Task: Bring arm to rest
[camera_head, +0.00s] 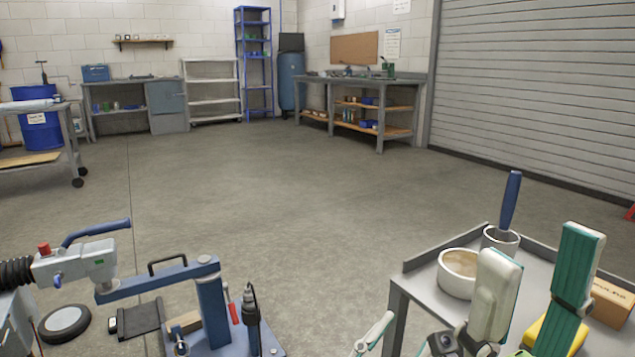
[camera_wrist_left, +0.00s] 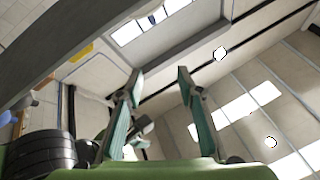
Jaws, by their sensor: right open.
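My right gripper (camera_head: 535,240) stands over the grey cart at the lower right of the head view. Its two white-and-teal fingers point up and are spread apart, with no object held between them. My left gripper (camera_head: 376,334) is low at the bottom edge of the head view, left of the cart; only a white-and-teal finger shows clearly there, and its arm is out of view. In the left wrist view, the two teal fingers of my left gripper (camera_wrist_left: 159,74) are spread apart and empty, with the ceiling and its lights behind them.
The grey cart (camera_head: 402,282) holds a bowl (camera_head: 458,273), a cup (camera_head: 500,239) with a blue-handled tool (camera_head: 511,200), and a cardboard box (camera_head: 612,300). The floor beyond is clear up to the benches.

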